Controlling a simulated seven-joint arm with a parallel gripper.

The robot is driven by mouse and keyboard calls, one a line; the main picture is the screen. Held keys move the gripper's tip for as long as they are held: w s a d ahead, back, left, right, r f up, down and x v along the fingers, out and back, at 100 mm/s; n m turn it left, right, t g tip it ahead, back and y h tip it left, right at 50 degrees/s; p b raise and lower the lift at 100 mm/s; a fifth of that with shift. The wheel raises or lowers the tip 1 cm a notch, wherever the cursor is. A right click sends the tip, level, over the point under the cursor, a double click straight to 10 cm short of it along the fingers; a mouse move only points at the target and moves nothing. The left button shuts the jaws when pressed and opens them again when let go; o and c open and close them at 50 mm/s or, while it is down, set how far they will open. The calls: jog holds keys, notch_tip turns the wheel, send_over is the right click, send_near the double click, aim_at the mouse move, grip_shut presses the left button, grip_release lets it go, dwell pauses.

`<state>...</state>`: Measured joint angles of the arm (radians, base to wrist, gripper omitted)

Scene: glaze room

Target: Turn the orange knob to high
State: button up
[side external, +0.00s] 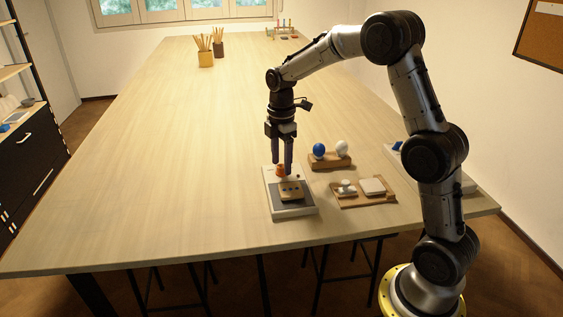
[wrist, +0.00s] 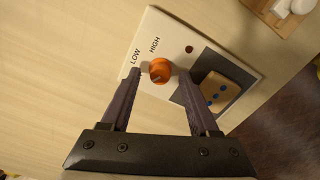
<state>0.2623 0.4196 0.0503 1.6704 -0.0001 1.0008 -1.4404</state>
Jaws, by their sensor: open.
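The orange knob (wrist: 160,71) sits on a white panel (wrist: 151,25) beside the printed words LOW and HIGH. A light pointer line on the knob's face is too small to read surely. The knob (side external: 281,170) also shows in the side external view, at the far end of the panel (side external: 304,211). My gripper (wrist: 159,72) is open, with its two dark fingers pointing down on either side of the knob. In the side external view my gripper (side external: 282,168) is right at the knob. I cannot tell whether either finger touches it.
A tan block with blue dots (wrist: 220,90) rests on the panel's dark pad (wrist: 207,63). To the right are a wooden stand with a blue and a white ball (side external: 330,161) and a wooden tray (side external: 365,202). Pencil holders (side external: 206,59) stand far back. The table's left is clear.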

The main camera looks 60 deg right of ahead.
jog(key=shift+f, duration=0.35)
grip_shut()
